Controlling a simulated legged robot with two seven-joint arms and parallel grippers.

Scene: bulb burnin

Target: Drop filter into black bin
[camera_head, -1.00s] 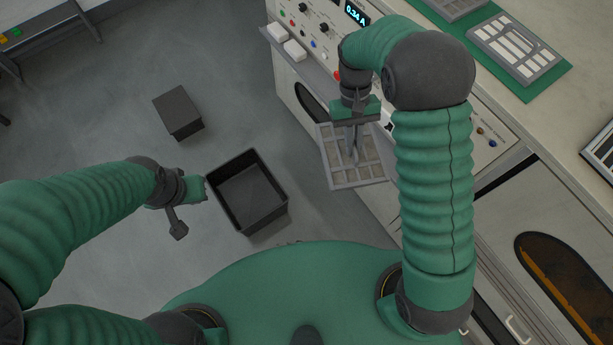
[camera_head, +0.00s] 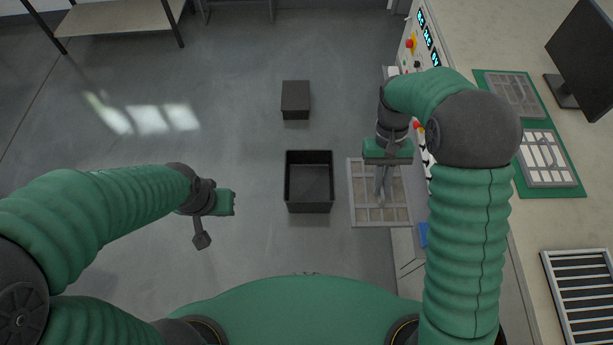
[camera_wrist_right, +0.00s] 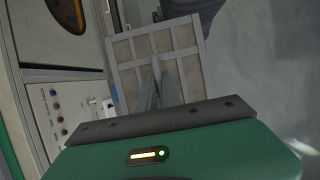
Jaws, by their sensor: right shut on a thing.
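The filter is a flat framed grid panel (camera_head: 366,213), held by my right gripper (camera_head: 381,198), which is shut on it. It hangs between the open black bin and the bench. The filter also shows in the right wrist view (camera_wrist_right: 187,68), in front of the fingers (camera_wrist_right: 158,88). The open black bin (camera_head: 309,208) stands on the floor just left of the filter and looks empty. A gap of floor shows between bin and filter. My left gripper (camera_head: 222,203) is empty-looking, left of the bin; its fingers are too unclear to judge.
A dark closed box (camera_head: 296,97) stands on the floor beyond the bin. The bench (camera_head: 468,125) with a control panel runs along the right. On it lie framed filters on a green mat (camera_head: 572,188) and a slatted tray (camera_head: 582,297). Floor left of the bin is clear.

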